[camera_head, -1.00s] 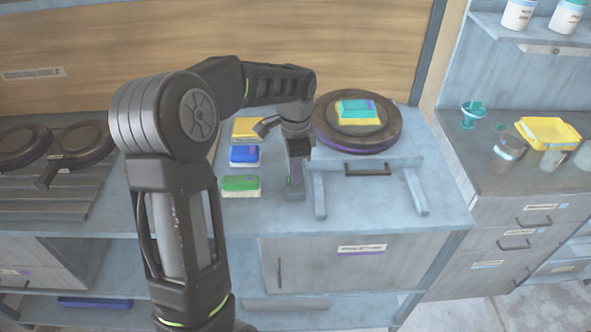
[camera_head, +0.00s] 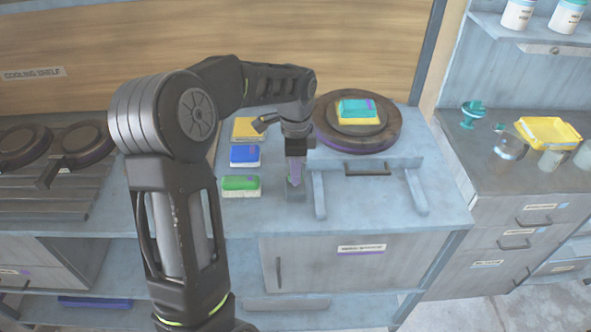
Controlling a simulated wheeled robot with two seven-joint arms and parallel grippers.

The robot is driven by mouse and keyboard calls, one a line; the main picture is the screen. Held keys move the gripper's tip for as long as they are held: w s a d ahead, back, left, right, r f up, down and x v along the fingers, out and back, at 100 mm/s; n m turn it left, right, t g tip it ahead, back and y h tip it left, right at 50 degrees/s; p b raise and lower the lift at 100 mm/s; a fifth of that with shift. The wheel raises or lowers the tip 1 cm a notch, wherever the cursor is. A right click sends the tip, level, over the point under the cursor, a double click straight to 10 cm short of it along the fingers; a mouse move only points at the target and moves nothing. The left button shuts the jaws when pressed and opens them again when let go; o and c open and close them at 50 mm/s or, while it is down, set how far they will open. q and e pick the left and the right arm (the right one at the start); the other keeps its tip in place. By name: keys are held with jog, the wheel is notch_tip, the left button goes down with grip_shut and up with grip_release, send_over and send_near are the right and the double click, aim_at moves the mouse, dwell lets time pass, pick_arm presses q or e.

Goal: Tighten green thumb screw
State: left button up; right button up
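I cannot make out a green thumb screw for certain in the head view. My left gripper (camera_head: 295,187) points down at the blue-grey work table, left of the low raised frame with a dark handle (camera_head: 367,168). A small purplish patch shows at its tips, and its fingers are too small and dark to tell open from shut. A green-topped block (camera_head: 240,184) lies just left of the gripper, apart from it. My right gripper is out of view.
A blue block (camera_head: 244,155) and a yellow block (camera_head: 245,128) lie behind the green one. A round dark plate (camera_head: 386,135) bears a teal and yellow stack (camera_head: 357,110). The right counter holds a teal stemmed item (camera_head: 473,112), a yellow tray (camera_head: 548,132) and cups.

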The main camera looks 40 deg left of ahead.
pick_arm(q)
jog(key=shift+o, duration=0.9)
jog(key=shift+r, duration=0.1)
notch_tip(320, 180, up, 8)
jog(key=shift+f+b, duration=0.2)
jog(key=shift+b, duration=0.15)
